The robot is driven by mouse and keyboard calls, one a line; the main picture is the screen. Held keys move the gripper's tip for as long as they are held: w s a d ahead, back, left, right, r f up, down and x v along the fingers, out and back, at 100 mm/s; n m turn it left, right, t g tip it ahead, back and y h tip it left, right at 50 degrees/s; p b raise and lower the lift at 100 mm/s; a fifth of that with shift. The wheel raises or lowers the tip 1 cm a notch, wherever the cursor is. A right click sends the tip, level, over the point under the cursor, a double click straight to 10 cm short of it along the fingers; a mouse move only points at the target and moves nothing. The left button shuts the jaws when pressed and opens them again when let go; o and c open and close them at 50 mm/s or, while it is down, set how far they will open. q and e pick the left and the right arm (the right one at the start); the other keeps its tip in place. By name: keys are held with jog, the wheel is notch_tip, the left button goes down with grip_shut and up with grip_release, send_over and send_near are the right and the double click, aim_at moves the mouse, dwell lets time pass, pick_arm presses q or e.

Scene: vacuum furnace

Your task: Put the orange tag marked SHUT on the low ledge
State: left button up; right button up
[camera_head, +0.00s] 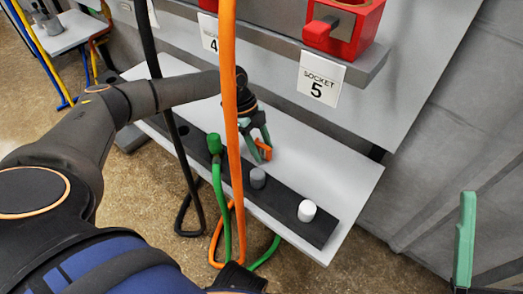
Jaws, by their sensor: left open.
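My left gripper (257,151) reaches over the white low ledge (312,177), its fingers pointing down and apart. A small orange piece (264,148), perhaps the orange tag, shows at the fingertips. No lettering on it can be read, and I cannot tell whether it touches the ledge. An orange cable in front hides part of the gripper. A green finger of my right gripper (465,240) shows at the right edge; the rest of that gripper is mostly out of frame.
A dark strip (275,206) on the ledge's front carries a green plug (214,143), a grey peg (258,177) and a white peg (307,210). Black, orange (229,60) and green cables hang in front. Above is a red socket (345,25) labelled SOCKET 5.

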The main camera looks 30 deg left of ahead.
pick_arm(q)
jog(key=shift+c, duration=0.3)
grip_shut()
jog(key=shift+r, duration=0.2)
